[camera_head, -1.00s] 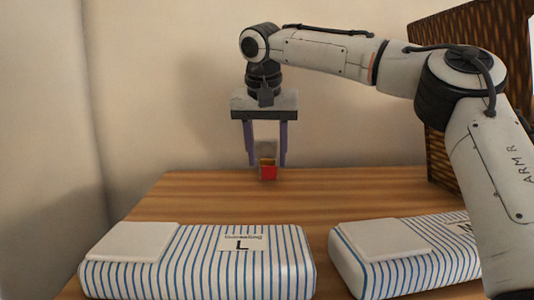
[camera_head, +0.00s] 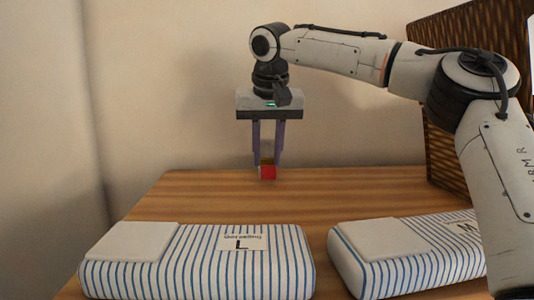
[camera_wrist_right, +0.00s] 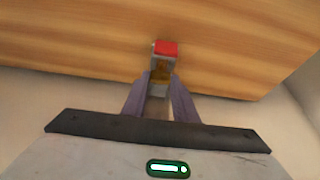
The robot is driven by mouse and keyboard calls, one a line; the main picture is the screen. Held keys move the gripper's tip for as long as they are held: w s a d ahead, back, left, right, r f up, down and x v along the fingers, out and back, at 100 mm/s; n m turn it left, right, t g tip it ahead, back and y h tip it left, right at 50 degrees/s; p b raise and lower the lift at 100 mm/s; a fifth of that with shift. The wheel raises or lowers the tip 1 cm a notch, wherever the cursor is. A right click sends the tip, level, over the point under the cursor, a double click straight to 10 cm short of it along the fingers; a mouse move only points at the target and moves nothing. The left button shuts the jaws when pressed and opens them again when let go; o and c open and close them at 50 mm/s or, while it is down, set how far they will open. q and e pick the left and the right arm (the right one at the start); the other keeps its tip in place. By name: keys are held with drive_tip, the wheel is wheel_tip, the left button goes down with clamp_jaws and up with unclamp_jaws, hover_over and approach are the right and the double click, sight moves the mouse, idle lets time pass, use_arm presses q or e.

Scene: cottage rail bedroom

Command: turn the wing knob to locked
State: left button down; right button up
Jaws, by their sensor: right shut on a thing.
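My left gripper is in neither view.
Two blue-striped packs lie at the front of the wooden top (camera_head: 200,205), one labelled L (camera_head: 290,265) and one at right (camera_head: 350,270). A dark woven panel (camera_head: 440,150) stands at right. A plain wall is behind. The middle of the top is clear.

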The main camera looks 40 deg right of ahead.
drive_tip(key=o, duration=1.1)
drive_tip(key=v, duration=1)
drive_tip(key=shift+s+r, duration=0.1)
drive_tip(key=shift+r, duration=0.05)
